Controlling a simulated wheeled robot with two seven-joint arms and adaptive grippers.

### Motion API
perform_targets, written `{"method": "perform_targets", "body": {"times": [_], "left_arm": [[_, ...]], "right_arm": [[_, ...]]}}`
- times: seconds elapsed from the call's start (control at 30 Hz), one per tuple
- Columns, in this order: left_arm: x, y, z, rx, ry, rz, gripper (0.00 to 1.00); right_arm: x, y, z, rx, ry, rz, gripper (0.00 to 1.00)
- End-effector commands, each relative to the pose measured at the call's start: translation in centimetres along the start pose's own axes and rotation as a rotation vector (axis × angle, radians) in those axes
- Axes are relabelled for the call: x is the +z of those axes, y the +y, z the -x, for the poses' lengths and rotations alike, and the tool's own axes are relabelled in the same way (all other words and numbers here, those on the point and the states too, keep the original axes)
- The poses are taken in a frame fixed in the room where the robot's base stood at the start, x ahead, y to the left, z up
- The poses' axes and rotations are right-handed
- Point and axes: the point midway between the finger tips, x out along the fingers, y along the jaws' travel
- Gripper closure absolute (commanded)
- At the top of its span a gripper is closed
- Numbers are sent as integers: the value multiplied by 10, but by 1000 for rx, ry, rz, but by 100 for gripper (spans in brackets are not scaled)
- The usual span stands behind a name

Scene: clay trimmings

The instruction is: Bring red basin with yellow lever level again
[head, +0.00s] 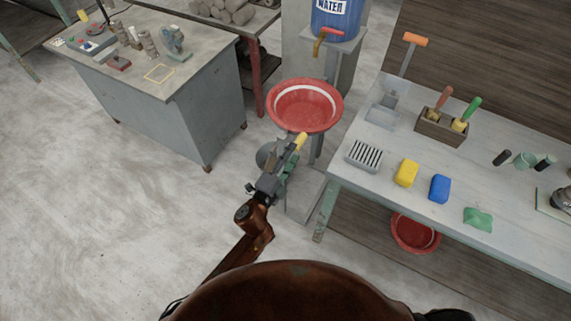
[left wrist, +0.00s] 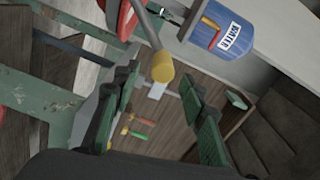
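The red basin (head: 305,112) with a white band inside stands below the water barrel's tap; I cannot tell how far it is tilted. Part of it shows in the left wrist view (left wrist: 121,16). Its yellow lever end (head: 300,142) points down toward my left gripper (head: 285,163). In the left wrist view, the yellow end (left wrist: 162,67) on a grey rod shows between and beyond the open green-padded fingers (left wrist: 160,112). Whether any finger touches it, I cannot tell. My right gripper is not in view.
A blue water barrel (head: 336,18) with an orange tap stands behind the basin. The right workbench (head: 330,178) holds a slotted grey block, sponges and tools. Another red basin (head: 415,233) is below it. A grey cabinet table (head: 190,110) stands left; the floor (head: 110,220) before it is clear.

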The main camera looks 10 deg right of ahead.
Motion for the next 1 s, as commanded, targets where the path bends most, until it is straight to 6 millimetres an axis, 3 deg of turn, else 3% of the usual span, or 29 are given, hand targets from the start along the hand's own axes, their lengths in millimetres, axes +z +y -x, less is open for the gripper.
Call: {"method": "perform_targets", "body": {"times": [0.1, 0.33, 1.0], "left_arm": [[1, 1, 24, 2, -1, 0, 61], [0, 0, 48, 1, -1, 1, 61], [3, 4, 51, 7, -6, 6, 61]], "right_arm": [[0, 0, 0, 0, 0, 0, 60], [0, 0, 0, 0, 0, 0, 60], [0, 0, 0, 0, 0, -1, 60]]}}
